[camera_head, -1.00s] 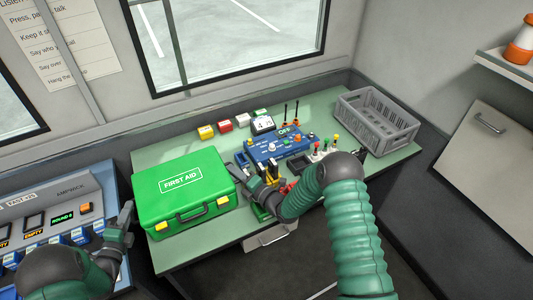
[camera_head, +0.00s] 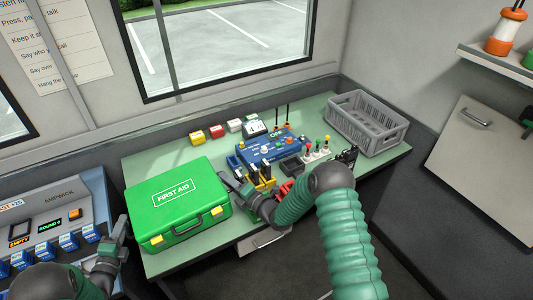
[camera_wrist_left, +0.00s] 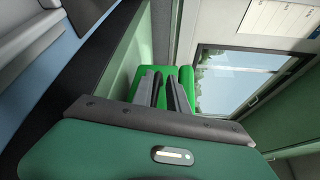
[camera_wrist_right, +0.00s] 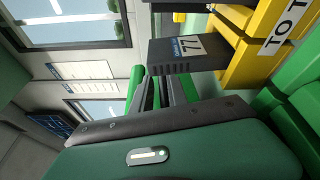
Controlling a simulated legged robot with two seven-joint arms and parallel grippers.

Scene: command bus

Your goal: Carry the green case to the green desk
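The green first aid case (camera_head: 178,203) lies flat on the left end of the green desk (camera_head: 142,171), handle facing me. My left gripper (camera_head: 121,229) is just left of the case, low by the desk's left edge. In the left wrist view its two fingers (camera_wrist_left: 167,88) point at the green case (camera_wrist_left: 186,76); their opening is unclear.
A blue console (camera_head: 268,148), a yellow holder (camera_head: 262,180) and a row of colored knobs (camera_head: 318,148) stand right of the case, close to my right arm. A grey crate (camera_head: 366,122) is at the desk's right end. A blue-grey console (camera_head: 75,205) is at left.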

